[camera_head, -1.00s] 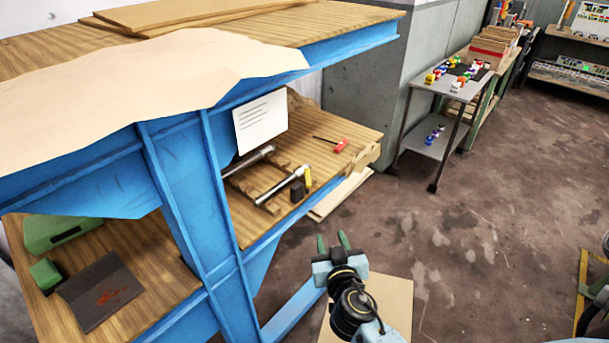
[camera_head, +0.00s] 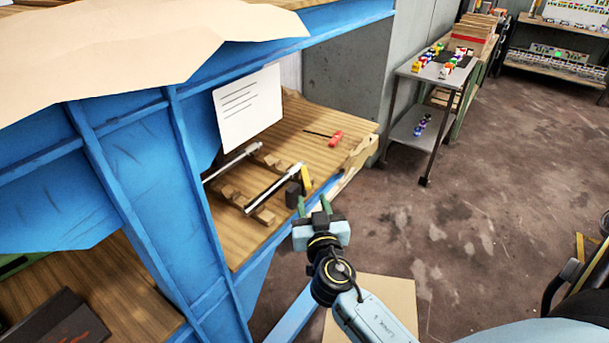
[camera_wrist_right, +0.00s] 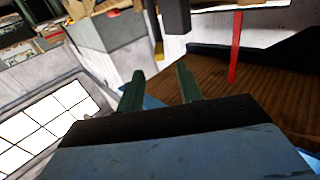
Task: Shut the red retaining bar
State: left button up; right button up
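A long red bar (camera_wrist_right: 235,47) stands upright in the right wrist view, in front of a brown wooden surface; I cannot tell what it is fixed to. In the head view a small red piece with a thin dark rod (camera_head: 336,138) lies on the wooden shelf (camera_head: 345,118); I cannot tell whether it is the same thing. My right gripper (camera_head: 313,205) is open and empty, in front of the shelf's front edge close to a dark block. Its two green fingers stand apart in the wrist view (camera_wrist_right: 160,75), left of the red bar and apart from it. My left gripper is not in view.
Two metal rods (camera_head: 272,182) lie across wooden rests on the shelf, with a dark block (camera_head: 293,195) and a yellow piece (camera_head: 306,178) nearby. A white sheet (camera_head: 248,108) hangs above. Blue posts (camera_head: 215,215) frame the bench. Open floor (camera_head: 470,240) lies to the right.

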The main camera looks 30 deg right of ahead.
aim_at(303, 166)
jog(key=p+x, duration=0.1)
jog(key=x, duration=0.9)
jog(key=shift+w+d, duration=0.1)
jog(key=shift+w, duration=0.05)
grip_shut()
